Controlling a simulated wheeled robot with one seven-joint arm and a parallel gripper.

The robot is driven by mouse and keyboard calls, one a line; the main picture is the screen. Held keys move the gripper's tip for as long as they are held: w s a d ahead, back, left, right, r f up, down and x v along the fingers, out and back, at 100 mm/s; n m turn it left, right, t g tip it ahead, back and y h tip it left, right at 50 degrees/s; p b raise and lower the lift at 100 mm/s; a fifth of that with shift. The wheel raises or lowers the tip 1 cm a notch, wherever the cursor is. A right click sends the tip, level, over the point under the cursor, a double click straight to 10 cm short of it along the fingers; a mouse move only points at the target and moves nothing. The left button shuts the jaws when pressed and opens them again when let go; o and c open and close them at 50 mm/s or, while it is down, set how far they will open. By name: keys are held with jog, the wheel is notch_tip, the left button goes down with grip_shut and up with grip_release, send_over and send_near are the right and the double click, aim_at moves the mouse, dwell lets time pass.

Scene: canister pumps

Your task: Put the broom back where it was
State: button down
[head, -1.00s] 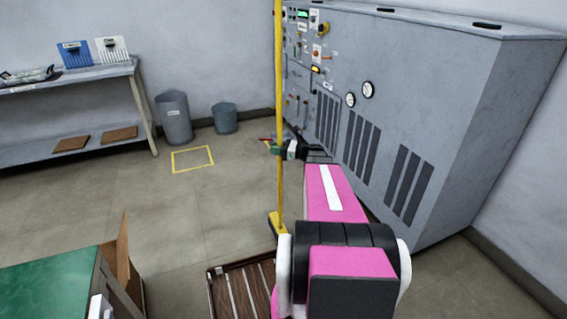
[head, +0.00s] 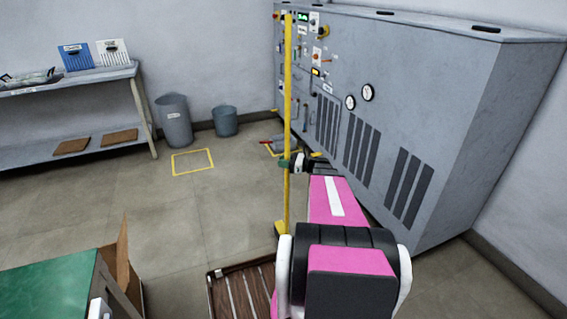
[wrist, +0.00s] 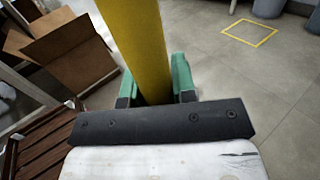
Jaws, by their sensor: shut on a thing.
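The broom (head: 288,90) is a long yellow pole, close to upright, in the middle of the head view. Its yellow lower end (head: 281,229) shows beside my pink arm; I cannot tell whether it touches the floor. My gripper (head: 291,163) is shut on the pole at its lower half. In the wrist view the pole (wrist: 140,50) stands between the green fingers of my gripper (wrist: 155,85). A yellow square outline (head: 192,161) is on the floor left of the broom. Another yellow floor marking (head: 272,151), partly hidden, lies behind the pole with a red item near it.
A large grey machine cabinet (head: 420,110) stands close on the right. Two grey bins (head: 174,120) stand by the back wall, left of a clear floor patch. A shelf table (head: 75,80) is at left. A slatted wooden pallet (head: 240,290), green-topped table (head: 45,290) and open carton (wrist: 70,50) are near.

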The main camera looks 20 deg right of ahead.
jog(key=c, duration=0.9)
grip_release()
jog(key=shift+f, duration=0.1)
